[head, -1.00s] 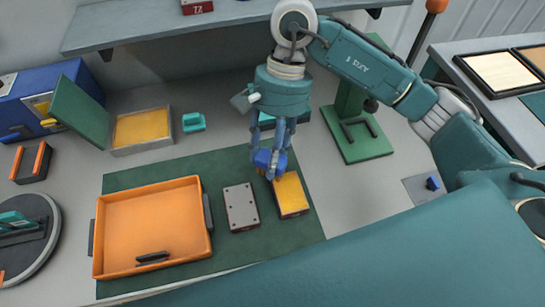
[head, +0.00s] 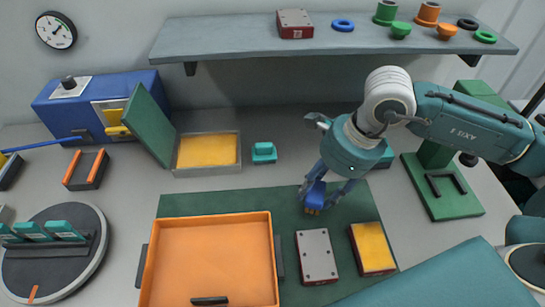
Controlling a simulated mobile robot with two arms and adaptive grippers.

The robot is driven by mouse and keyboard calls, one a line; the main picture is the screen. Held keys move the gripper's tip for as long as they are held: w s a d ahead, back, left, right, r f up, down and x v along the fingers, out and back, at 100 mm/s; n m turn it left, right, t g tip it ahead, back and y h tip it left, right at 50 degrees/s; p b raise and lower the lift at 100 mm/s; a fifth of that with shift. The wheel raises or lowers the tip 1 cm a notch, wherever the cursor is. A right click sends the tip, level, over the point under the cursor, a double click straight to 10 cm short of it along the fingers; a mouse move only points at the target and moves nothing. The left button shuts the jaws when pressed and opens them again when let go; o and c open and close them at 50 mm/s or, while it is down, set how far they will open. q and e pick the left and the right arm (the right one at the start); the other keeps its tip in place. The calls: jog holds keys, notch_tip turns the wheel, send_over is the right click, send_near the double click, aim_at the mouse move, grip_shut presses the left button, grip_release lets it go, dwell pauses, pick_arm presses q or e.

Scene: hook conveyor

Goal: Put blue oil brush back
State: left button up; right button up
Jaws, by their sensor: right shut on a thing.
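The blue oil brush (head: 316,196) is held in my right gripper (head: 325,196), in the head view. The gripper's fingers are closed around the blue body, and the yellow bristles point down. The brush is over the back part of the green mat (head: 230,203), behind the grey plate and the yellow-topped block. The fingers hide part of the brush. I cannot tell how high the bristles are above the mat. My left gripper is not in view.
An orange tray (head: 147,270), a grey plate (head: 317,256) and a yellow-topped block (head: 372,248) lie on the mat. Behind it stand an open metal box (head: 208,171) with a yellow pad and green lid (head: 148,125), and a teal block (head: 264,152). A shelf (head: 230,40) runs above.

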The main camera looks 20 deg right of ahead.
jog(key=shift+w+f+m, duration=0.1)
jog(key=shift+w+m, duration=0.1)
jog(key=shift+m, duration=0.1)
jog(key=w+p, duration=0.1)
jog(key=w, duration=0.1)
jog(key=w+d+p, duration=0.1)
jog(key=w, duration=0.1)
jog(key=w+p, duration=0.1)
jog(key=w, duration=0.2)
jog(key=shift+d+r, duration=0.3)
jog(key=shift+d, duration=0.1)
jog(key=w+p, duration=0.1)
jog(key=w, duration=0.2)
jog(key=w+d+p, duration=0.1)
jog(key=w, duration=0.2)
jog(key=w+d+p, duration=0.1)
jog(key=w, duration=0.3)
jog(key=shift+d+f, duration=0.2)
jog(key=shift+f, duration=0.05)
jog(key=shift+w+d+f, duration=0.1)
jog(key=shift+f, duration=0.05)
notch_tip(320, 180, down, 3)
jog(key=shift+r+p, duration=0.1)
jog(key=shift+p, duration=0.8)
jog(key=shift+f, duration=0.25)
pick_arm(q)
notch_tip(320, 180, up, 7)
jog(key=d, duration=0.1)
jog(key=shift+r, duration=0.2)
